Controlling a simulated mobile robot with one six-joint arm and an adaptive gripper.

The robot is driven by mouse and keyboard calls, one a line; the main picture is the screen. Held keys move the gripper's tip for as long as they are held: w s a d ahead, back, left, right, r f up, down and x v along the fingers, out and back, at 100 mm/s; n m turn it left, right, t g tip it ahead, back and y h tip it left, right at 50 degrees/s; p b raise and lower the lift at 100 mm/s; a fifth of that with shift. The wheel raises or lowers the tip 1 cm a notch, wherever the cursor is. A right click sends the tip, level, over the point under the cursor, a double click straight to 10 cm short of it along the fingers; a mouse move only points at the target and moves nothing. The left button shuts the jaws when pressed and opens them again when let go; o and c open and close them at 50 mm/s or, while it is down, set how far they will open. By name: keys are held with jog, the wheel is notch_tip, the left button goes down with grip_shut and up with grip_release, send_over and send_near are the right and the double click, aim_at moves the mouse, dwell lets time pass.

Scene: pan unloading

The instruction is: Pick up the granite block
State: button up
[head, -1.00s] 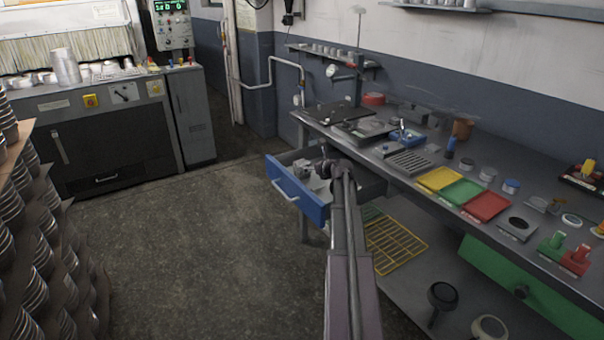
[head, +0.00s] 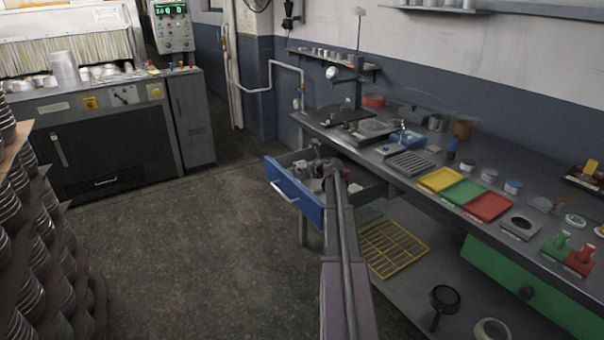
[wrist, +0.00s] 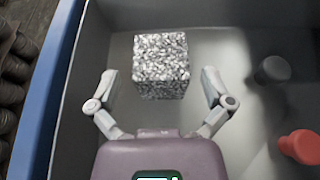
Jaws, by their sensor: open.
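The granite block (wrist: 161,66) is a speckled black-and-white cube on the grey floor of the open blue-fronted drawer (head: 294,192), as the wrist view shows. My gripper (wrist: 160,78) is open, with one finger on each side of the block's near part. I see clear gaps between the fingers and the block, so it is not held.
A red knobbed piece (wrist: 302,146) and a grey cylinder (wrist: 272,70) lie in the drawer to the right of the block. The drawer's blue front wall (wrist: 45,90) is on the left. The workbench (head: 400,170) stands to the right, with coloured trays (head: 464,192).

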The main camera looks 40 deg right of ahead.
aim_at(302, 163)
jog(key=shift+b+x, duration=0.4)
jog(key=shift+x, duration=1.15)
jog(key=shift+d, duration=0.1)
jog(key=c, duration=1.2)
